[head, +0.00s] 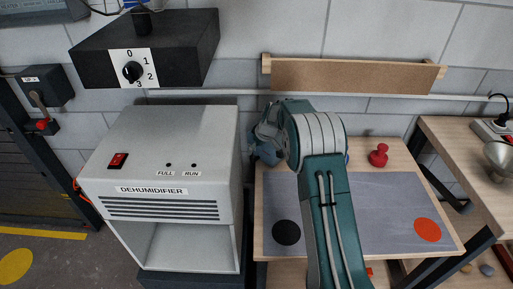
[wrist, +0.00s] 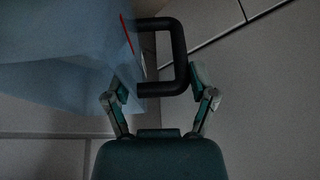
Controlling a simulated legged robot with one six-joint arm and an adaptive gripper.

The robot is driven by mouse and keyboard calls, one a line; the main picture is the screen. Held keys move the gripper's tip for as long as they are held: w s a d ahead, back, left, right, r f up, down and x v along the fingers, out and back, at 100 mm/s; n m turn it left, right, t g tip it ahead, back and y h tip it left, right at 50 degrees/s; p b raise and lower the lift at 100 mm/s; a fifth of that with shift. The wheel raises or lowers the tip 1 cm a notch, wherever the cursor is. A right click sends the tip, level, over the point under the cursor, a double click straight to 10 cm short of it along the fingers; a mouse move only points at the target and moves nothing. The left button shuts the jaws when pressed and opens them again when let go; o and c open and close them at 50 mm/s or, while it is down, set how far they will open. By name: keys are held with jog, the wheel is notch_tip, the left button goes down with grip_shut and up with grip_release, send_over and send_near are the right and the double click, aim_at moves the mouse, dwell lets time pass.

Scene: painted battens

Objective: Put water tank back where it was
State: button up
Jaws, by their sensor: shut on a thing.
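The water tank (wrist: 70,60) is translucent blue with a black handle (wrist: 180,55) and a red line on its side. My gripper (wrist: 158,90) is shut on the tank at its handle.
The table (head: 385,155) carries a grey mat (head: 375,205) with a black disc (head: 286,232) and an orange disc (head: 427,229). A red knob-shaped object (head: 379,155) stands behind the mat. A black switch box (head: 145,55) overhangs the dehumidifier's back. A side bench (head: 470,150) is at right.

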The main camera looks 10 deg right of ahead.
jog(key=o, duration=1.2)
